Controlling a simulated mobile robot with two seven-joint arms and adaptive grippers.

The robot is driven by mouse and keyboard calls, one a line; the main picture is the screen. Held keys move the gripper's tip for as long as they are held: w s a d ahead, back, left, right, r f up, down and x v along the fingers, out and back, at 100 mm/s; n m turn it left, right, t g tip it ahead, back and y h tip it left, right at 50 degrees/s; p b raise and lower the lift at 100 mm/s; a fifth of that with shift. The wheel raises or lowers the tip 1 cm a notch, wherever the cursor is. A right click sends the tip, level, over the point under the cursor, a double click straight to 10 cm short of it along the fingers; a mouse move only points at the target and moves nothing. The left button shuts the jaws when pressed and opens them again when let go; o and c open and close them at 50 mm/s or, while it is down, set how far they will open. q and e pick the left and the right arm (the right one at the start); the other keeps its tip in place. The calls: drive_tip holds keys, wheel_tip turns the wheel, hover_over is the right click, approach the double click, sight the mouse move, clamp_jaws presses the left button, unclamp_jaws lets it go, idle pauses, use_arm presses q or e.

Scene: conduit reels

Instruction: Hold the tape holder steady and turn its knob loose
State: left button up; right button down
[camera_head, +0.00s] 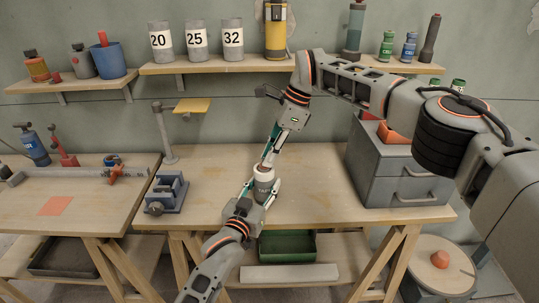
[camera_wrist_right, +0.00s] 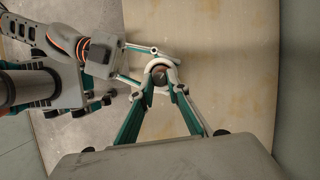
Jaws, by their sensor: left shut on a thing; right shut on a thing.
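The tape holder (camera_head: 263,186) is a small grey, cylinder-like body with a dark label and a pale top, near the middle of the workbench in the head view. My left gripper (camera_head: 264,192) is shut around its body from the front. My right gripper (camera_head: 266,163) reaches down from above and is shut at its top, where the knob sits. In the right wrist view the round top (camera_wrist_right: 160,74) lies between my right fingertips, and my left gripper (camera_wrist_right: 135,65) comes in from the left. The fingers hide most of the knob. I cannot tell whether the holder touches the bench.
A blue-grey vise-like device (camera_head: 166,194) stands left on the bench (camera_head: 215,205). A grey drawer cabinet (camera_head: 395,180) stands to the right. A post with a yellow plate (camera_head: 192,105) rises behind. Shelves with numbered cups (camera_head: 196,40) hang above. A green bin (camera_head: 287,246) sits below.

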drive_tip(key=shift+n, duration=0.4)
drive_tip(key=c, duration=1.9)
unclamp_jaws()
drive_tip(key=v, duration=1.2)
